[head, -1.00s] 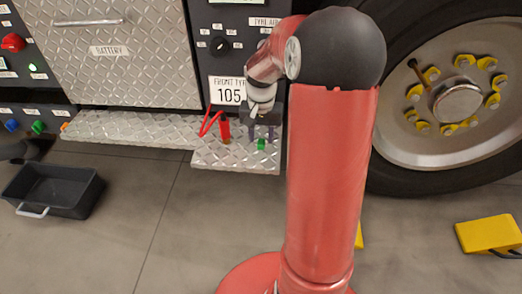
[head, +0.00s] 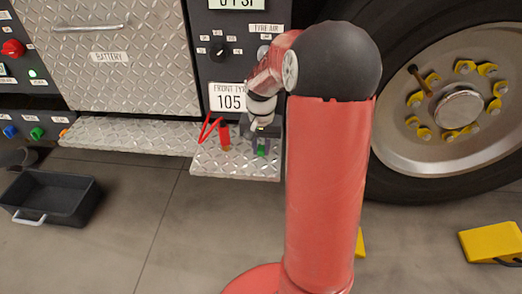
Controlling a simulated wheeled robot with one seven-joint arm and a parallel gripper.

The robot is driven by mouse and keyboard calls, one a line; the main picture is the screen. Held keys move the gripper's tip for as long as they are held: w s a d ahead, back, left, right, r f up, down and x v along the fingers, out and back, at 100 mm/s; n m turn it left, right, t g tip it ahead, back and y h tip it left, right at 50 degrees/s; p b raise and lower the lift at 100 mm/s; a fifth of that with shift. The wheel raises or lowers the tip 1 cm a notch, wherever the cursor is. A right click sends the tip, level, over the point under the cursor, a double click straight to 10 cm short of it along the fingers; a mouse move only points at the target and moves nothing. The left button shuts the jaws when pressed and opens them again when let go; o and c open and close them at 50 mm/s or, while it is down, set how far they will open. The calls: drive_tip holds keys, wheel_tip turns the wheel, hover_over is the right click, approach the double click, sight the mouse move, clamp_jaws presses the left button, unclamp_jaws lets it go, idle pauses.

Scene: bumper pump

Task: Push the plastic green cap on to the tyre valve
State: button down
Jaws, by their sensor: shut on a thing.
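The small green cap (head: 262,152) is at the right end of the diamond-plate step (head: 215,165), low in front of the panel. My gripper (head: 262,147) points down at it, and its fingers are shut on the cap. The fingers partly hide the cap, and I cannot tell whether it still touches the step. The truck's tyre (head: 383,160) is at the right behind my arm, with its wheel hub showing. The tyre valve cannot be made out.
A black bin (head: 50,197) is on the floor at left. Yellow wheel chocks (head: 490,241) lie at right. My red arm blocks the middle right. Open floor lies in front of the step.

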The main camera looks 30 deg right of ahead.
sight(261, 148)
drive_tip(key=shift+r+p, duration=2.3)
drive_tip(key=shift+r, duration=0.65)
